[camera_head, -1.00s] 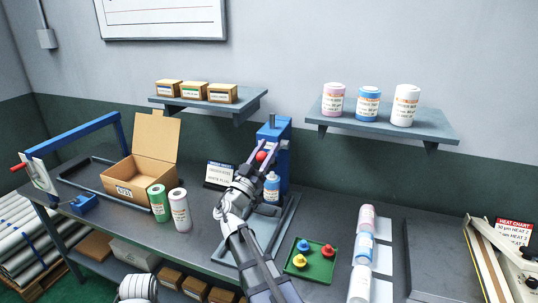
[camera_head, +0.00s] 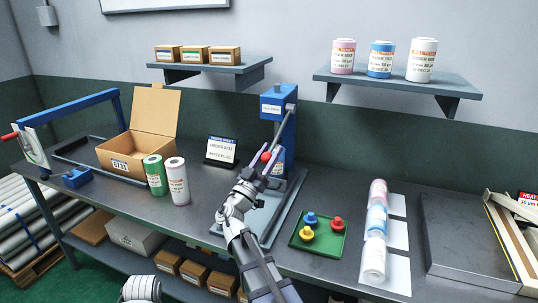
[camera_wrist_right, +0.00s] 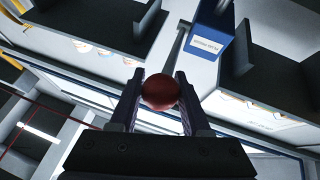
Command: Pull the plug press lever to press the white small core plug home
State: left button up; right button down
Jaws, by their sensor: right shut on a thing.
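The blue plug press (camera_head: 280,106) stands at the back of the bench, with its lever coming down from the head. The lever's red ball knob (camera_head: 266,157) sits well below the press head. It also shows in the wrist view (camera_wrist_right: 160,92), between the two fingers. My right gripper (camera_head: 272,163) is shut on this knob, in front of the press column. The roll under the press and the white small core plug are hidden behind my gripper and arm. My left gripper is not in view.
A green tray (camera_head: 336,250) with blue, yellow and red plugs lies right of the press. Several rolls (camera_head: 374,258) lie farther right.

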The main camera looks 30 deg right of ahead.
jog(key=shift+s+d+f+b, duration=0.1)
jog(key=shift+d+f+b, duration=0.15)
jog(key=shift+f, duration=0.35)
jog(key=c, duration=0.6)
grip_release()
jog(key=shift+s, duration=0.1)
jog(key=shift+o, duration=1.1)
jog(key=b+v, duration=0.4)
jog(key=v, duration=0.3)
jog(key=shift+a+f, duration=0.15)
jog(key=shift+a, duration=0.2)
